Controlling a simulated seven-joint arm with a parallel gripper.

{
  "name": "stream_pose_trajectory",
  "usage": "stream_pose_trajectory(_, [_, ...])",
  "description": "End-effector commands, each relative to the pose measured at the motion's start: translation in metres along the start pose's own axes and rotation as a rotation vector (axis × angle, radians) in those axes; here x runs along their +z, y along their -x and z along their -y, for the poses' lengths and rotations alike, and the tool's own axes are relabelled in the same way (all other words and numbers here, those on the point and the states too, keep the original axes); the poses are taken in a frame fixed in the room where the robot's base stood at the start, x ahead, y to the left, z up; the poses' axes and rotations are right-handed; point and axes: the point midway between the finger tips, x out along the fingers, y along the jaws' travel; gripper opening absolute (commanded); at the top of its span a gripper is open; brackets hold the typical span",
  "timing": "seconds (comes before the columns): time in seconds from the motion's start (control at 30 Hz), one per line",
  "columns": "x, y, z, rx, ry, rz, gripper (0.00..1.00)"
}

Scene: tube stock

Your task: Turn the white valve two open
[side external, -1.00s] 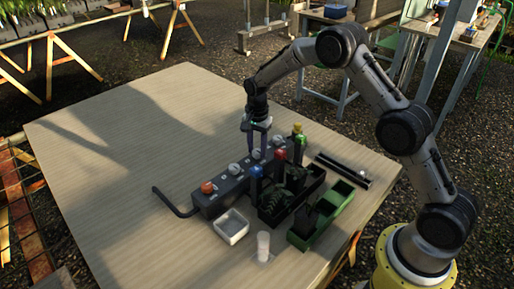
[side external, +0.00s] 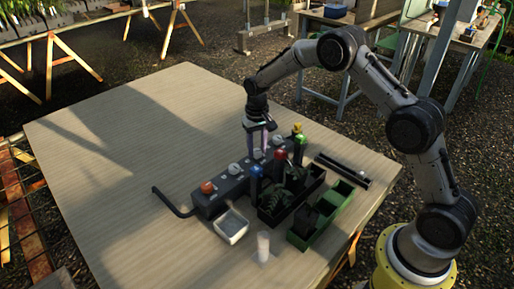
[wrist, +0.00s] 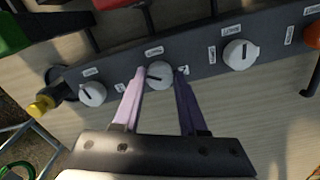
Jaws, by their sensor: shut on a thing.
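A dark valve box (side external: 222,198) lies on the table with a row of three white knobs and one orange knob (side external: 207,187). In the wrist view the middle white knob (wrist: 158,77) sits between the pink and purple fingers of my gripper (wrist: 160,72), which is shut on it. Its dark mark lies roughly sideways in that view. A white knob (wrist: 240,54) to its right has its mark nearly upright, and another white knob (wrist: 92,94) is to its left. The labels are too small to read. In the side view my gripper (side external: 258,150) reaches down onto the box and hides the held knob.
A green tray (side external: 330,220), a white dish (side external: 232,226) and a pale cup (side external: 263,246) are nearby. A black hose (side external: 172,202) leaves the box's left end. The table's left is clear.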

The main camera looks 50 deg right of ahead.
Motion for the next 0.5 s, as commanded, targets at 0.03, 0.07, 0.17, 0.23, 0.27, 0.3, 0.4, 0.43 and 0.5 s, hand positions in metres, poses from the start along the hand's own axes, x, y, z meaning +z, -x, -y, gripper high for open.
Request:
stream_pose_trajectory(0.03, [0.0000, 0.0012, -0.0001, 0.000, 0.045, 0.000, 0.00])
stream_pose_trajectory(0.07, [0.0001, 0.0010, -0.0002, 0.000, 0.073, 0.000, 0.00])
stream_pose_trajectory(0.17, [0.0000, 0.0010, -0.0002, 0.000, 0.166, 0.000, 0.00])
stream_pose_trajectory(0.23, [-0.0002, 0.0013, -0.0001, 0.000, 0.229, -0.001, 0.00])
stream_pose_trajectory(0.27, [-0.0003, 0.0014, -0.0002, 0.000, 0.254, -0.001, 0.00])
stream_pose_trajectory(0.3, [-0.0003, 0.0013, -0.0002, 0.000, 0.288, -0.001, 0.00])
stream_pose_trajectory(0.4, [-0.0002, 0.0014, -0.0003, 0.000, 0.365, -0.001, 0.00])
stream_pose_trajectory(0.43, [-0.0002, 0.0014, -0.0003, 0.000, 0.386, -0.001, 0.00])
stream_pose_trajectory(0.5, [-0.0003, 0.0015, -0.0003, 0.000, 0.431, -0.001, 0.00])
